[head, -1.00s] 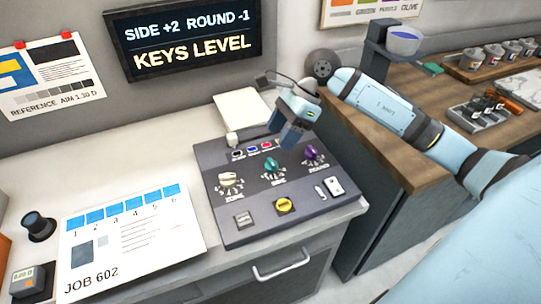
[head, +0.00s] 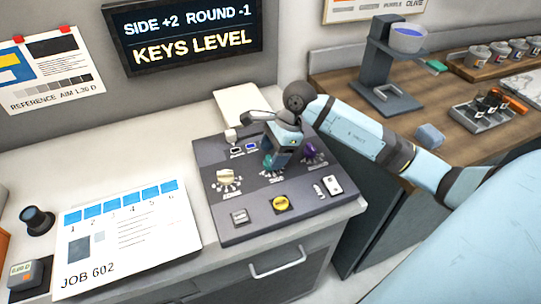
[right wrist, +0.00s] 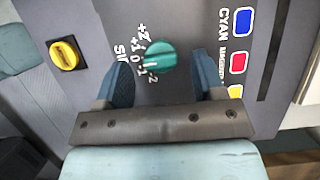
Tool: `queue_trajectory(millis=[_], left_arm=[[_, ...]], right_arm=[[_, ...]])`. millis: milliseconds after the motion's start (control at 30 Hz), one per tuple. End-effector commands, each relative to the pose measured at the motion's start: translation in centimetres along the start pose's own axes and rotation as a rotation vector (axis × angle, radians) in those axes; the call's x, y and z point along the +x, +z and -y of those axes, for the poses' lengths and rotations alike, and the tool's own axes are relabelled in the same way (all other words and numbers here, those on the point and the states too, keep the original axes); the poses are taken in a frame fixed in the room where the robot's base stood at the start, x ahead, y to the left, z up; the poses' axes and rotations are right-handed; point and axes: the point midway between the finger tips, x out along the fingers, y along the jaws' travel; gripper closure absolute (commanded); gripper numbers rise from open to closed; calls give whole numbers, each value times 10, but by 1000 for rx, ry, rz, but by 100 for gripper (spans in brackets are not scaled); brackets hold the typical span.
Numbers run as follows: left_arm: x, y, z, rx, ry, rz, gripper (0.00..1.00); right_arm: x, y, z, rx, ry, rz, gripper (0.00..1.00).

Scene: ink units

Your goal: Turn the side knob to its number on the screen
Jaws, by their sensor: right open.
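The side knob (right wrist: 157,57) is teal and round. It sits on the dark control panel (head: 235,225) between number marks running from +2 to -2. A pale line on it points toward the lower numbers, near -1. My right gripper (head: 276,161) is open over the knob, with one finger on each side of it in the right wrist view and a visible gap to each. I cannot tell its height above the panel. In the head view the gripper mostly hides the knob. The screen (head: 190,40) reads SIDE +2, ROUND -1, KEYS LEVEL. My left gripper is out of view.
A cream knob (head: 226,178) stands left of the gripper and a purple knob (head: 309,151) close to its right. A yellow button (head: 281,203) is in front. Coloured keys (right wrist: 238,62) lie behind. A job sheet (head: 125,235) lies on the left counter.

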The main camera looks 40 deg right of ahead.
Motion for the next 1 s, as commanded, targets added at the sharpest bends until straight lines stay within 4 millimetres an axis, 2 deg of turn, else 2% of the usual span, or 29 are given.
queue_trajectory(millis=[200, 467, 500, 533, 700, 1000], left_arm=[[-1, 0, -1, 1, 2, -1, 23], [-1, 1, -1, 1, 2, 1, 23], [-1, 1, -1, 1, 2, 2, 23], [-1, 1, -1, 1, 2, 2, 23], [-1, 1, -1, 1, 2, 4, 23], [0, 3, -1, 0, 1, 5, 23]], right_arm=[[17, 0, 0, 1, 0, 1, 37], [19, 0, 0, 0, -1, 0, 37], [18, 0, 0, 0, -1, 0, 39], [18, 0, 0, 0, -1, 0, 46], [18, 0, 0, 0, -1, 0, 85], [18, 0, 0, 21, -10, -1, 86]])
